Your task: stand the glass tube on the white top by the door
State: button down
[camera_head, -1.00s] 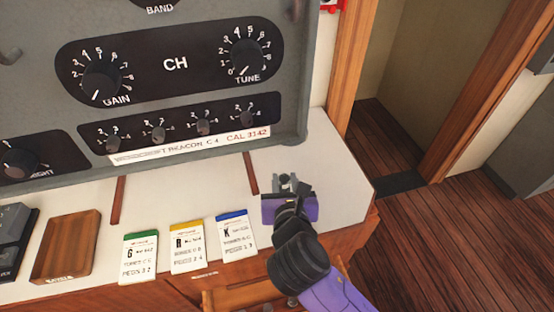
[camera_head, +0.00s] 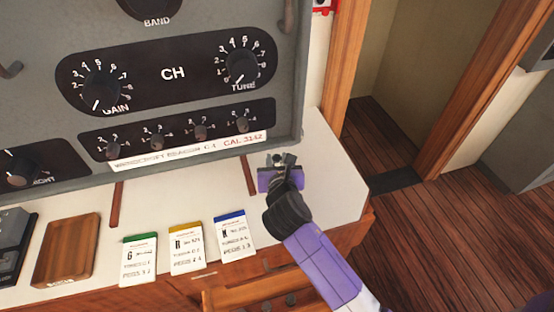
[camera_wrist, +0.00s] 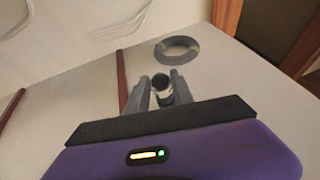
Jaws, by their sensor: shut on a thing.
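My gripper (camera_head: 282,160) is over the white top (camera_head: 325,190) by the door, at the right end of the counter. In the wrist view its two grey fingers (camera_wrist: 160,90) are shut on the glass tube (camera_wrist: 162,82), seen nearly end-on as a small round dark mouth with a shiny grey side. The tube looks roughly upright; whether its foot touches the top is hidden. In the head view the tube is too small and covered to make out clearly. A grey ring (camera_wrist: 177,50) lies flat on the white top, just beyond the fingers.
A large grey radio panel (camera_head: 180,40) with knobs stands behind the counter. Brown strips (camera_head: 249,175) divide the white surface. Three cards (camera_head: 187,247) and a wooden tray (camera_head: 67,250) lie to the left. The doorway (camera_head: 400,120) is at the right. Bare white top lies right of my gripper.

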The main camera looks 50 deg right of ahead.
jog(key=shift+f, duration=0.1)
jog(key=c, duration=1.1)
grip_release()
